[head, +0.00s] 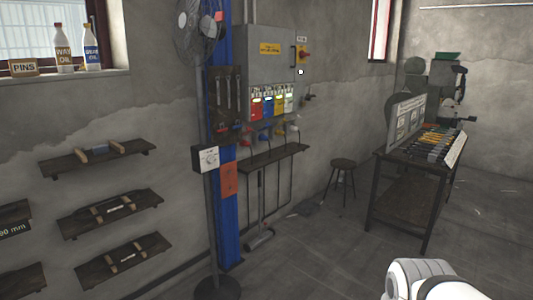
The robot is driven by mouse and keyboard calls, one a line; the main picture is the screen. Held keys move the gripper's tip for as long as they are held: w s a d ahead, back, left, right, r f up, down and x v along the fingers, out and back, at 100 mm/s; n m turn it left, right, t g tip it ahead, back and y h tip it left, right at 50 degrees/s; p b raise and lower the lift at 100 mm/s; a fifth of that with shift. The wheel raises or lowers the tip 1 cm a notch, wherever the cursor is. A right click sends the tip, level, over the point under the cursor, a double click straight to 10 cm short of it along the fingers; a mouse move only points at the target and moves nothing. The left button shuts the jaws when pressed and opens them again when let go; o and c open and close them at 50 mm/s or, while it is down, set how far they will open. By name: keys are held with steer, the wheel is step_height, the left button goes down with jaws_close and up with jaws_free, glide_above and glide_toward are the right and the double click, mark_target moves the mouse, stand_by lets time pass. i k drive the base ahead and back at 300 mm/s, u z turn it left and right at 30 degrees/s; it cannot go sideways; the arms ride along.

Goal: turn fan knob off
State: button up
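A fan (196,32) stands on a tall pole on the left side of the head view. The knob's pointer is too small to read. The round base (217,289) stands on the floor. A white rounded part of my arm shows at the bottom right, well apart from the fan. My gripper's fingers are not in view.
A blue column (229,250) stands just behind the fan pole. A grey electrical cabinet (270,55) hangs on the wall to its right. Wall shelves (110,212) are at left. A stool (343,168) and a workbench (408,195) stand at right. The floor between is mostly clear.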

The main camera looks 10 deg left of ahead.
mark_target(211, 159)
steer(key=u, duration=0.25)
steer(key=i, duration=1.95)
steer(key=u, duration=0.8)
steer(key=k, duration=0.75)
steer(key=u, duration=0.2)
steer(key=i, duration=0.75)
steer(key=z, duration=0.05)
